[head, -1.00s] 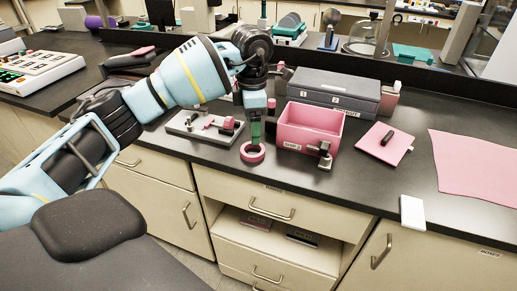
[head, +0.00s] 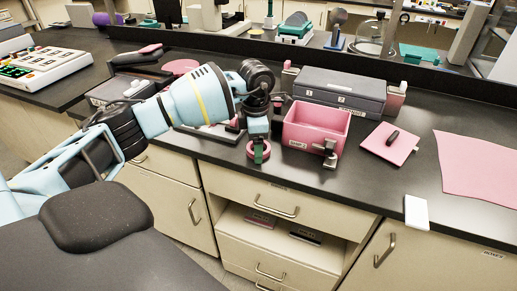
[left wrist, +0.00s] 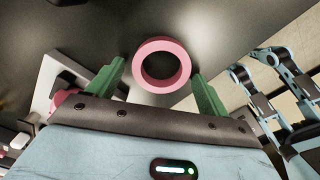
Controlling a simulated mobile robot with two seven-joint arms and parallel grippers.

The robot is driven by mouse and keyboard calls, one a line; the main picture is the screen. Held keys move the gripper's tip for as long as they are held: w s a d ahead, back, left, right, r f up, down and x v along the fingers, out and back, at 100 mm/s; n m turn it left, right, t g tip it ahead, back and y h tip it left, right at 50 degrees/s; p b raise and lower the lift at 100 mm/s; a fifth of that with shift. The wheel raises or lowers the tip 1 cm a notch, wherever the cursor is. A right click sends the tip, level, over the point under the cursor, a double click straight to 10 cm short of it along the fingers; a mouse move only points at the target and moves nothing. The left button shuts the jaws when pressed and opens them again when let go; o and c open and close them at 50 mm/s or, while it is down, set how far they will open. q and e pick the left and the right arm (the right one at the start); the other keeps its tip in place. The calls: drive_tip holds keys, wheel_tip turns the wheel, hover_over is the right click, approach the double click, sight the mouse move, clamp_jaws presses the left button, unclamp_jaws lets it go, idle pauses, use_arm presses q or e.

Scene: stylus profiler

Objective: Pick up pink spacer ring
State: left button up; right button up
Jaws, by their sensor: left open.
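The pink spacer ring (head: 266,151) lies flat on the black bench top near its front edge, left of the pink bin. In the left wrist view the ring (left wrist: 140,66) sits at the open end of the jaws, between and slightly beyond the green fingertips. My left gripper (head: 258,150) points down over the ring and partly hides it in the head view. The left gripper's green fingers (left wrist: 160,82) are apart, with nothing clamped. Whether they touch the ring cannot be told. My right gripper is in neither view.
A pink bin (head: 312,140) stands just right of the ring with a metal clamp (head: 329,153) at its front. A dark grey case (head: 345,100) is behind it. A pink pad (head: 375,149) and white card (head: 416,212) lie right. A fixture plate is mostly behind my arm.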

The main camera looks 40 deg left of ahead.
use_arm(q)
drive_tip(key=c, duration=1.1)
drive_tip(key=shift+o, duration=0.2)
drive_tip(key=shift+r, duration=0.45)
drive_tip(key=r, duration=0.2)
drive_tip(key=shift+s+d+r, duration=0.15)
drive_tip(key=shift+d+r, duration=0.1)
drive_tip(key=shift+r, duration=0.1)
drive_tip(key=s+d+r, duration=0.1)
drive_tip(key=s+d, duration=0.9)
drive_tip(key=s, duration=0.1)
drive_tip(key=shift+d+r+b, duration=0.2)
drive_tip(key=shift+d+b, duration=0.1)
drive_tip(key=shift+d, duration=0.05)
drive_tip(key=shift+s, duration=0.1)
